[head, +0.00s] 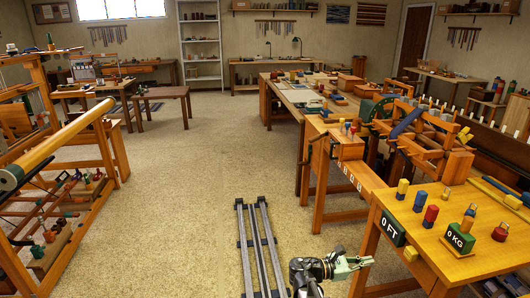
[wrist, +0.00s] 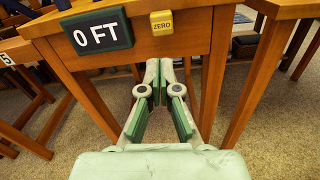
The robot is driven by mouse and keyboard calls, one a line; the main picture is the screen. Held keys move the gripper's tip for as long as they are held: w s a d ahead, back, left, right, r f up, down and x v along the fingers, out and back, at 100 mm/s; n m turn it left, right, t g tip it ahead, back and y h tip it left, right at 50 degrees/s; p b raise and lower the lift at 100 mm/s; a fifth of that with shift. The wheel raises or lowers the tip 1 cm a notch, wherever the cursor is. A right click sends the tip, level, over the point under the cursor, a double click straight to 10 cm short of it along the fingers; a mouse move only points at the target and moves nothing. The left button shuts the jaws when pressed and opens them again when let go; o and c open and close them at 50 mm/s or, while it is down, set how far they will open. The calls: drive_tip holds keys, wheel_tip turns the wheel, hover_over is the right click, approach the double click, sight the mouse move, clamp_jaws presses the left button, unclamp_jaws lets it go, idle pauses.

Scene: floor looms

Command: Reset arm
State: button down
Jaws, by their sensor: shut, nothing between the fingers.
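My gripper (head: 362,261) is low at the bottom of the head view, just left of the front right table's (head: 440,262) legs. In the wrist view my gripper (wrist: 162,66) points toward the space under that table's apron, with its pale green fingers shut together at the tips and nothing between them. The fingers look apart from the table, though the exact gap is hard to judge.
The apron carries a dark "0 FT" sign (wrist: 97,30) and a yellow "ZERO" block (wrist: 161,22). Pegs and blocks stand on the tabletop. A floor rail (head: 262,250) runs beside my arm. A wooden loom frame (head: 95,130) stands left; the carpet (head: 185,180) between is clear.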

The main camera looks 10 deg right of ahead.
drive_tip(key=s+a+f+m+g+y+p, duration=0.1)
drive_tip(key=s+a+f+m+y, duration=0.25)
drive_tip(key=f, duration=0.55)
drive_tip(key=s+a+f+m+g+y, duration=0.1)
drive_tip(key=s+a+f+m+y, duration=0.3)
drive_tip(key=f, duration=0.4)
drive_tip(key=s+a+f+m+g+y+p, duration=0.1)
drive_tip(key=s+a+f+m+y, duration=0.3)
drive_tip(key=f, duration=0.5)
drive_tip(key=s+a+f+m+g+y+p, duration=0.1)
drive_tip(key=s+a+f+m+y, duration=0.1)
drive_tip(key=s, duration=0.6)
drive_tip(key=s+a+f+m+g+y+p, duration=0.1)
drive_tip(key=s+a+f+g+y, duration=0.1)
drive_tip(key=s+a+f, duration=0.3)
drive_tip(key=s+a+f+m+g+y+p, duration=0.1)
drive_tip(key=s+a+f+m+y, duration=0.1)
drive_tip(key=s, duration=0.9)
drive_tip(key=shift+a+f+m, duration=0.35)
drive_tip(key=shift+a+f, duration=0.35)
drive_tip(key=shift+a, duration=0.5)
drive_tip(key=shift+w, duration=0.1)
